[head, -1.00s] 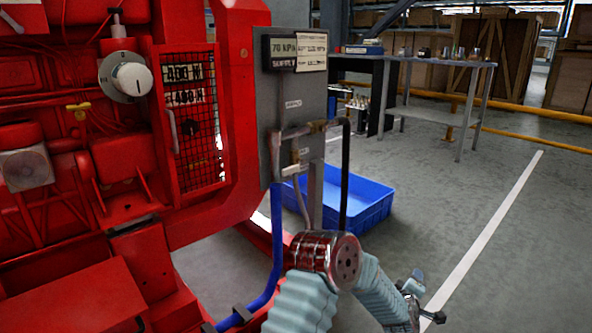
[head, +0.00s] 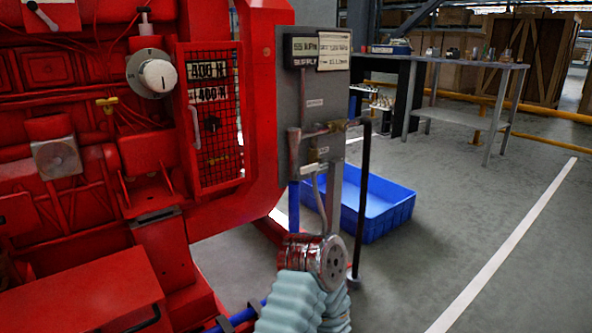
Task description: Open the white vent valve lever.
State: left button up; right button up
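Near the top left of the head view, a small pale lever (head: 43,15) with a light knob sits on the red engine. A second short lever (head: 145,14) with a light tip stands above a white round knob (head: 158,75) on a dial. I cannot tell which of these levers is the vent valve lever. No gripper touches either one. My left gripper is out of view.
The red engine (head: 75,205) fills the left, with a mesh guard (head: 218,150). A grey panel (head: 305,105) carries a display and pipes. A black upright pipe (head: 363,200) stands before a blue tray (head: 390,212). A workbench (head: 470,65) stands behind; the right floor is clear.

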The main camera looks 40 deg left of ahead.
aim_at(313, 168)
jog(key=l+u, duration=0.15)
jog(key=u, duration=0.25)
jog(key=i+l+u, duration=0.1)
jog(key=u, duration=0.3)
jog(key=l+u, duration=0.35)
